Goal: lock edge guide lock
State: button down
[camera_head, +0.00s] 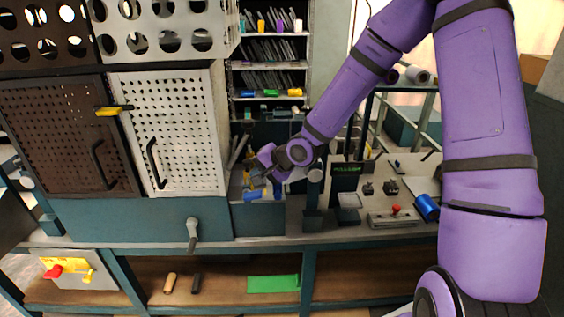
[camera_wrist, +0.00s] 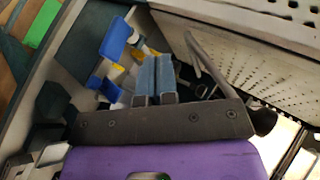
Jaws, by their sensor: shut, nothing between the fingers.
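My gripper (camera_head: 262,178) is in the bay to the right of the perforated doors, above the blue and yellow fittings there. In the wrist view the two blue-grey fingers (camera_wrist: 156,64) are together and hold nothing. A blue block (camera_wrist: 115,38) lies to the left of the fingertips, with a small yellow part (camera_wrist: 140,42) beside it. A second blue piece (camera_wrist: 106,88) is nearer, left of the fingers. In the head view a blue piece (camera_head: 252,196) shows below the gripper. I cannot tell which part is the edge guide lock. My wrist hides some of the bay.
A white perforated door (camera_head: 185,130) with a curved black handle stands close on the left. A dark perforated door (camera_head: 60,130) is beyond it. A grey lever (camera_head: 192,232) projects from the front panel. Shelves (camera_head: 268,66) rise behind. A blue roll (camera_head: 426,208) lies on the right.

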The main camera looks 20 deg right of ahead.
jog(key=v, duration=0.8)
jog(key=shift+d, duration=0.2)
jog(key=shift+s+r, duration=0.1)
jog(key=shift+r, duration=0.05)
dwell(0.5)
jog(key=s+d+r+n+g+h, duration=0.2)
jog(key=s+d+r+n+h, duration=0.3)
jog(key=s+d+r+h, duration=0.4)
jog(key=s+r+n+y, duration=0.1)
jog(key=s+r, duration=0.4)
jog(key=s, duration=0.4)
jog(key=s+r+n+y, duration=0.1)
jog(key=s+r, duration=0.4)
jog(key=s, duration=0.5)
jog(key=shift+a+r+n, duration=0.4)
jog(key=shift+n, duration=0.1)
jog(key=shift+s, duration=0.15)
